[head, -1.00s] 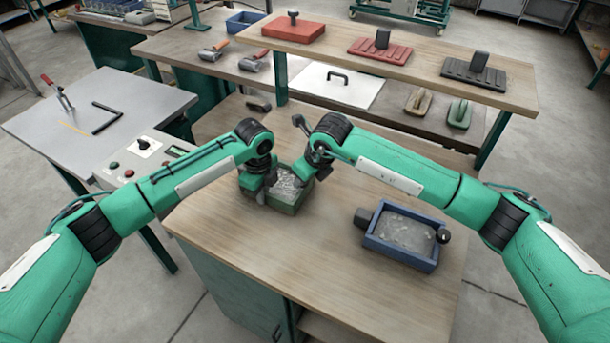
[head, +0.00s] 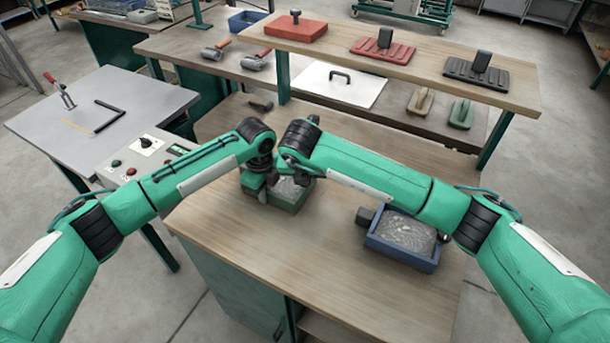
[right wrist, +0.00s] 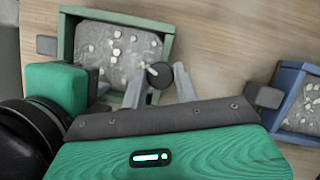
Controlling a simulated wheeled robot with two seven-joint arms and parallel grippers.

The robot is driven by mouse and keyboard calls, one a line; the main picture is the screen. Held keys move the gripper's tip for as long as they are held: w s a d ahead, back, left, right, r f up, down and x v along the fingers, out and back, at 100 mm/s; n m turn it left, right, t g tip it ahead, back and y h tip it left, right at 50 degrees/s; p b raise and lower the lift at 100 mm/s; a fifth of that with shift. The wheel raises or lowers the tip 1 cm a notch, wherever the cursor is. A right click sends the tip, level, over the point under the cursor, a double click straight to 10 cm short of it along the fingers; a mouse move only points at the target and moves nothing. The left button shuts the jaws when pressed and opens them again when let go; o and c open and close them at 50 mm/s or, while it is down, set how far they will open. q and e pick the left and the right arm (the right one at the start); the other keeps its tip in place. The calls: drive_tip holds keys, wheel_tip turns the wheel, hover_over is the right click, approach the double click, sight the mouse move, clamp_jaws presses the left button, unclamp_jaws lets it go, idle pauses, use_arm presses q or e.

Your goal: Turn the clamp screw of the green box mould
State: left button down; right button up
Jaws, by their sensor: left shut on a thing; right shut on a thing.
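The green box mould (head: 287,203) stands on the wooden bench and holds grey, speckled material; it also shows in the right wrist view (right wrist: 150,44). Its clamp screw has a dark round knob (right wrist: 158,75) at the mould's near right corner. My right gripper (right wrist: 160,78) has one finger on each side of this knob and is shut on it. In the head view my right wrist hides the knob and these fingers. My left gripper (head: 254,186) is at the mould's left side, shut on the mould; its exact contact is hard to see.
A blue box mould (head: 400,258) with similar filling stands to the right, partly under my right forearm. A raised shelf (head: 420,65) with a red block and two stamps spans the back. A grey side table (head: 100,100) stands left. The bench front is clear.

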drive_tip(key=shift+m+h, duration=0.4)
drive_tip(key=shift+m, duration=0.8)
drive_tip(key=shift+a, duration=0.1)
drive_tip(key=o, duration=1)
drive_tip(key=shift+r, duration=0.1)
drive_tip(key=v, duration=1.1)
drive_tip(key=shift+a+r, duration=0.15)
drive_tip(key=shift+r, duration=0.25)
